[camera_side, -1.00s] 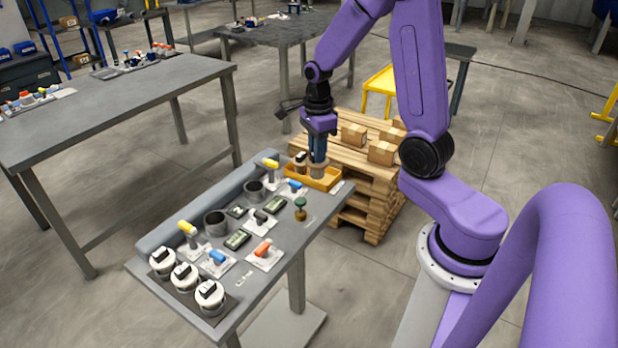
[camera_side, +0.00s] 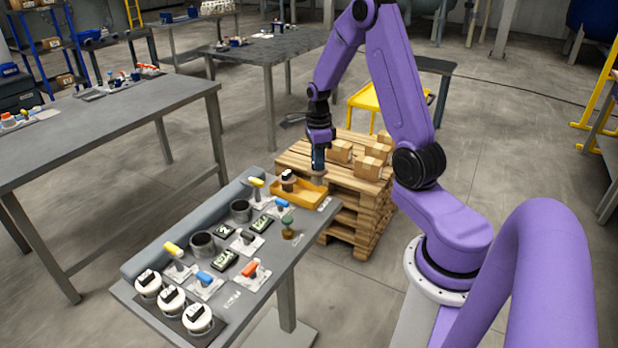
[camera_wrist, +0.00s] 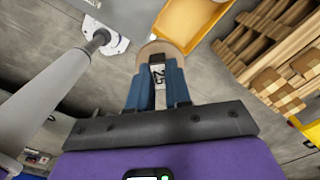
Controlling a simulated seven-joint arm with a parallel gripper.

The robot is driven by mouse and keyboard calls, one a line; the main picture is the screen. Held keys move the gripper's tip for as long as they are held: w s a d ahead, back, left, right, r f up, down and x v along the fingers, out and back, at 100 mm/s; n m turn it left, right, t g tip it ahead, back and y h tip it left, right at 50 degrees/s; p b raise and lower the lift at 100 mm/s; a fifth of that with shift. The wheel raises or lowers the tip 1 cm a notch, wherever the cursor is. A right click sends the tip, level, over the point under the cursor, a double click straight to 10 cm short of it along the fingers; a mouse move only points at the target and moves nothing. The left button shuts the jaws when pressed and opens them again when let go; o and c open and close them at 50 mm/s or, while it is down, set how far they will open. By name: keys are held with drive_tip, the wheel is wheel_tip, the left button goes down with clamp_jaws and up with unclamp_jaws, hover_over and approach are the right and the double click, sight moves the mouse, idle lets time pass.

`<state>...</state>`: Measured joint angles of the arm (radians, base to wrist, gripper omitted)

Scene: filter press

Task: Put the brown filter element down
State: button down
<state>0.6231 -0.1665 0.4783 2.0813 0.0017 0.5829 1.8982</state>
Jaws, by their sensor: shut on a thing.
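My gripper (camera_side: 318,165) is shut on the brown filter element (camera_side: 318,176), above the back right edge of the yellow tray (camera_side: 314,195). In the wrist view, the element's brown rim (camera_wrist: 150,54) and a white label with "25" show between the blue fingers of my gripper (camera_wrist: 158,88). The yellow tray (camera_wrist: 208,22) lies just beyond it there. Another brown and white element with a black top (camera_side: 288,180) stands in the tray's left part. The held element's underside is hidden.
The grey bench (camera_side: 272,270) carries two dark open cylinders (camera_side: 203,245), several valves with coloured handles, dark-faced meters and white capped canisters (camera_side: 172,298). A wooden pallet stack (camera_side: 362,205) with cartons stands behind.

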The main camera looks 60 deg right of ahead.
drive_tip(key=shift+w+d+f, duration=0.4)
drive_tip(key=shift+w+f, duration=0.3)
drive_tip(key=shift+f, duration=0.75)
drive_tip(key=shift+w+d+f, duration=0.35)
drive_tip(key=shift+w+f, duration=0.3)
drive_tip(key=shift+f, duration=0.85)
drive_tip(key=shift+w+d+f, duration=0.4)
drive_tip(key=shift+w+f, duration=0.3)
drive_tip(key=shift+f, duration=0.75)
drive_tip(key=shift+f, duration=0.15)
drive_tip(key=c, duration=1.1)
unclamp_jaws()
drive_tip(key=shift+o, duration=0.2)
